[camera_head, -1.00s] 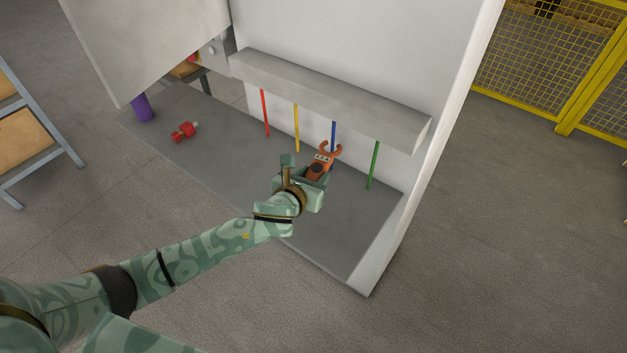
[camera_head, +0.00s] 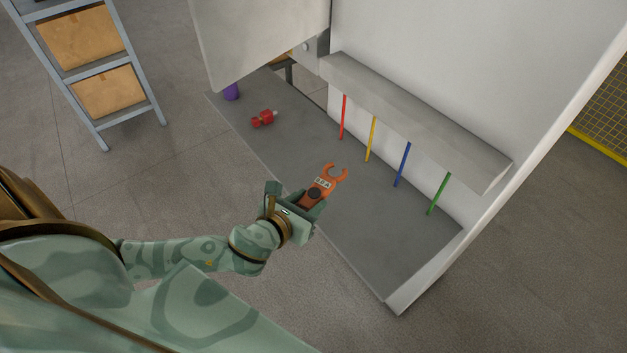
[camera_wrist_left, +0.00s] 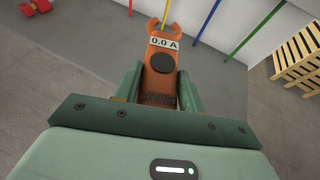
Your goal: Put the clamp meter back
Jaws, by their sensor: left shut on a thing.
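The orange clamp meter (camera_head: 320,188) has an open hook-shaped jaw, a dark round dial and a small display reading 0.0 A in the left wrist view (camera_wrist_left: 160,70). My left gripper (camera_head: 298,202) is shut on its lower body, with a green finger on each side. The meter points away from the gripper, over the front edge of the grey shelf (camera_head: 330,165). I cannot tell its exact height above the shelf. My right gripper is not in view.
Red, yellow, blue and green rods (camera_head: 402,164) hang below a pale ledge (camera_head: 420,120). A red object (camera_head: 263,119) and a purple cylinder (camera_head: 231,92) stand on the shelf's far left. A white side panel (camera_head: 440,262) bounds the right. A pale panel (camera_head: 255,40) overhangs the left.

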